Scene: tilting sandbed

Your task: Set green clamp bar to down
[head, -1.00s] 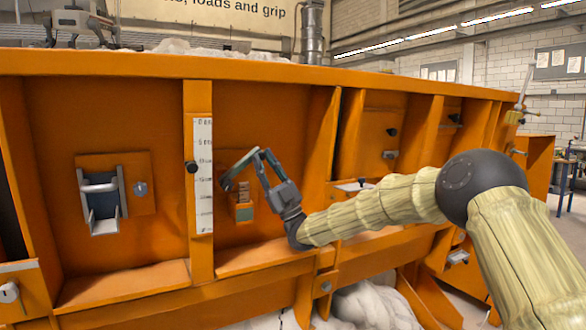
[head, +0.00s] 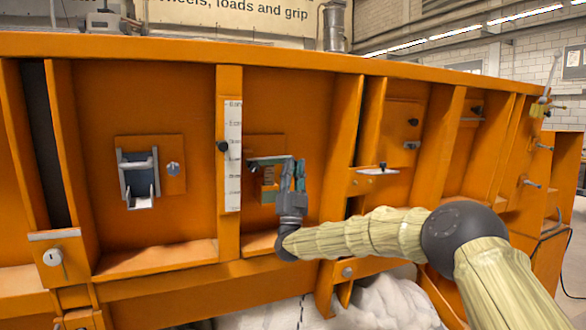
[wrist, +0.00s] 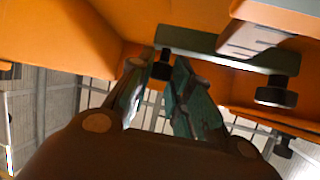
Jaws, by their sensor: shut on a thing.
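The green clamp bar (head: 266,161) runs nearly level across the top of a small block with a green and an orange part, in a bay of the orange sandbed wall. In the wrist view it is a dull green bar (wrist: 207,52) with a black knob (wrist: 162,66) at its left end. My gripper (head: 292,164) is at the bar's right end in the head view. In the wrist view its green fingers (wrist: 158,78) close on the knob. The exact contact is partly hidden by the fingers.
A measuring scale (head: 233,150) stands on the rib to the left. A grey latch with a handle (head: 138,175) is farther left. White sacks (head: 380,305) lie below.

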